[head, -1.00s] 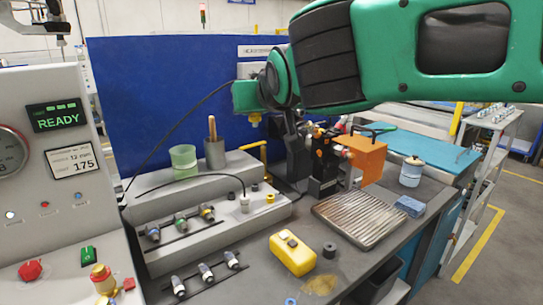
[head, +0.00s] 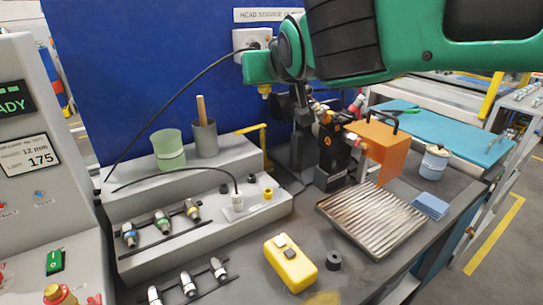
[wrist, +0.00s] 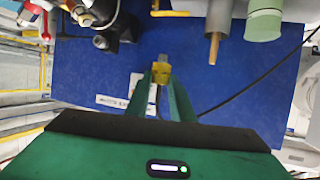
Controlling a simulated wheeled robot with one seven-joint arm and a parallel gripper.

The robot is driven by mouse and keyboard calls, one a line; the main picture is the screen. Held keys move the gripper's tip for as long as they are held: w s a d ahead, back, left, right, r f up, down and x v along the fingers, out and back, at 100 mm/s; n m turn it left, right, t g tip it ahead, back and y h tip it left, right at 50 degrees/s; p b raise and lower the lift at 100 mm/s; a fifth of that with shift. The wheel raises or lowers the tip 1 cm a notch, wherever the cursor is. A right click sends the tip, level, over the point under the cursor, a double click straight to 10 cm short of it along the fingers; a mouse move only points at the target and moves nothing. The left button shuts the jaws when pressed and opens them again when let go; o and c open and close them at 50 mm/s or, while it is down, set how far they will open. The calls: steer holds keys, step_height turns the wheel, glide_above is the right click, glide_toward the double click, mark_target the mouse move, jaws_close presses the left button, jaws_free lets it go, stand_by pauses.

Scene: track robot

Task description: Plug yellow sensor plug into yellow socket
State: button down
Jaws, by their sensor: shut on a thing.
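My gripper (head: 264,84) is high above the back of the grey stepped block (head: 195,240), in front of the blue panel. In the wrist view its two green fingers (wrist: 161,88) are shut on the yellow plug (wrist: 161,73), whose pale tip points away from the palm. In the head view only a small yellow end of the plug (head: 265,92) shows below the fingers. A black cable runs from the gripper down to the left. A yellow ring-shaped socket (head: 268,194) sits on the block's right end, below and apart from the plug.
Beside the yellow socket are a white plug with cable (head: 237,201) and a black socket (head: 252,178). A green cup (head: 169,150) and grey holder (head: 204,139) stand on the upper step. A black-orange device (head: 333,155) stands right; a ribbed tray (head: 372,220) lies before it.

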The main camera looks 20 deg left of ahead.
step_height(320, 180, down, 18)
steer(key=s+d+n+y, duration=0.1)
steer(key=s, duration=0.1)
steer(key=shift+d+g, duration=0.15)
steer(key=shift+g, duration=0.25)
steer(key=shift+f, duration=2.85)
steer(key=shift+s+f, duration=0.1)
steer(key=shift+f, duration=1.2)
steer(key=c, duration=1.5)
jaws_free()
steer(key=shift+o, duration=0.2)
